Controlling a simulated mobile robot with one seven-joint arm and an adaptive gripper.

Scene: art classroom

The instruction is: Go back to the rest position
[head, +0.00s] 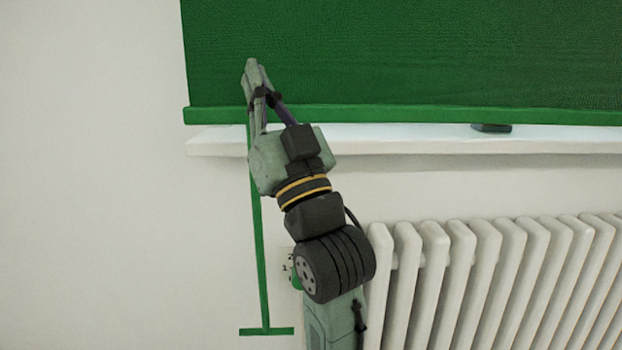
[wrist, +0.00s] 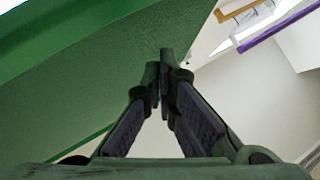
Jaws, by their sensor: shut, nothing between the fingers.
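My gripper (head: 251,66) is raised in front of the lower left corner of a green blind (head: 400,55) in the head view. Its fingers are shut with nothing between them; the closed tips also show in the wrist view (wrist: 162,62). In the wrist view the green sheet (wrist: 100,90) fills the left side behind the fingers. I cannot tell whether the fingertips touch it. My arm reaches up from the bottom of the head view.
A thin green pull rod (head: 260,260) with a crossbar hangs just left of my arm. A white sill (head: 400,140) holds a small dark object (head: 491,128). A white radiator (head: 490,275) stands at right. Bare wall (head: 90,180) is at left.

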